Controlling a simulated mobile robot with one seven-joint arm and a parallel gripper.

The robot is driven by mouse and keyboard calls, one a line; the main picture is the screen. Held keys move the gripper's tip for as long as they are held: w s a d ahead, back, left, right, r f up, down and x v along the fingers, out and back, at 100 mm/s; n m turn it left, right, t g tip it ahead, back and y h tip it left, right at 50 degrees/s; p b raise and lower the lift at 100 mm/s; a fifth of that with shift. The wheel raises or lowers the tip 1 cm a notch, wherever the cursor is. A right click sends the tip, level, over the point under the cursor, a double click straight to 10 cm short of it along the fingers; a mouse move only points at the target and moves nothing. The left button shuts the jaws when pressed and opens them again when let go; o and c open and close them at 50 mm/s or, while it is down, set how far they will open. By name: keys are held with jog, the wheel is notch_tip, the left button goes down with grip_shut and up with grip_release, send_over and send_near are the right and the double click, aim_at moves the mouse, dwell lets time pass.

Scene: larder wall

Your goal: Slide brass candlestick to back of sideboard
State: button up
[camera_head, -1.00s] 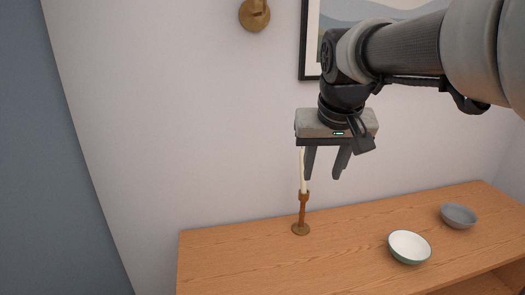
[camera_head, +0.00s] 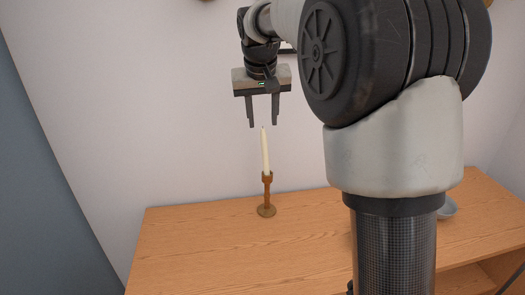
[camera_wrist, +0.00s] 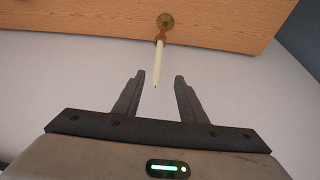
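The brass candlestick (camera_head: 267,195) stands upright on the wooden sideboard (camera_head: 200,245), near its back edge by the wall, and holds a tall cream candle (camera_head: 265,150). In the wrist view the candlestick base (camera_wrist: 165,20) shows at the top, with the candle (camera_wrist: 158,62) pointing toward the gap between the fingers. My gripper (camera_head: 263,126) is open and empty, fingers pointing down, with its tips about level with the candle's top in the picture. In the wrist view my gripper (camera_wrist: 158,80) has its two fingers well apart, with nothing between them but the candle tip's line.
A grey bowl (camera_head: 447,209) on the sideboard's right is partly hidden behind my arm, which covers much of the right half. The pale wall (camera_head: 110,120) rises behind the sideboard. The top left of the candlestick is clear.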

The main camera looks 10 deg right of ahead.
aim_at(265, 150)
jog(key=x, duration=1.2)
jog(key=shift+w+a+r+p, duration=0.1)
jog(key=shift+w+p, duration=0.1)
jog(key=shift+p, duration=0.2)
jog(key=shift+p+x, duration=0.55)
jog(key=shift+x, duration=2.35)
grip_shut()
